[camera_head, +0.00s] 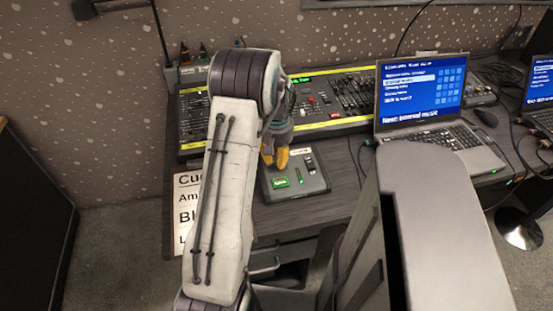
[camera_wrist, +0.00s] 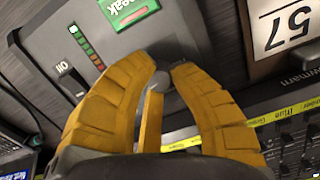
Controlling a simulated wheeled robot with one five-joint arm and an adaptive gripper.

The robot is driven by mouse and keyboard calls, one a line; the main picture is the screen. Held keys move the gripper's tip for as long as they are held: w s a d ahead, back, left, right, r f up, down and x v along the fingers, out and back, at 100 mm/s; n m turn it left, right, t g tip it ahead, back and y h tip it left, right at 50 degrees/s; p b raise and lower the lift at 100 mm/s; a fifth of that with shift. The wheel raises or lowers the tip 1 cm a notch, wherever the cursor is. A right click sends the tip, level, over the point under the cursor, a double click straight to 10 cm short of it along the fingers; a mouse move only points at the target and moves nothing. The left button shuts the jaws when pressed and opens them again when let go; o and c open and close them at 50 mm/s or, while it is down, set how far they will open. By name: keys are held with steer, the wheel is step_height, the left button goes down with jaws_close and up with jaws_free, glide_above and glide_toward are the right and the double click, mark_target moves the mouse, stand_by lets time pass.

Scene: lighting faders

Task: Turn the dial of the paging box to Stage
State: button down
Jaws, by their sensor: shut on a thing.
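The paging box (camera_head: 316,184) is a grey box on the desk's front part, with a green button (camera_head: 281,182) and a column of small lights. In the wrist view the box (camera_wrist: 165,45) shows its green button (camera_wrist: 125,10), lettered "peak" as far as it shows, and a switch marked "On" (camera_wrist: 72,80). My gripper (camera_head: 274,157) has yellow fingers at the box's back left. In the wrist view my gripper (camera_wrist: 168,77) is shut on the grey dial (camera_wrist: 161,83), partly hidden between the fingertips. The dial's position marks and setting cannot be read.
A lighting desk with faders (camera_head: 335,98) stands just behind the box. An open laptop (camera_head: 421,90) with a blue screen stands to the right. A printed sheet (camera_head: 186,215) is at the left edge, partly behind my arm. A lamp post (camera_head: 160,35) rises at the back left.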

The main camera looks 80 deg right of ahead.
mark_target(277, 158)
steer(key=shift+f, duration=0.1)
steer(key=c, duration=1.1)
jaws_free()
steer(key=shift+o, duration=0.2)
step_height(277, 158, up, 12)
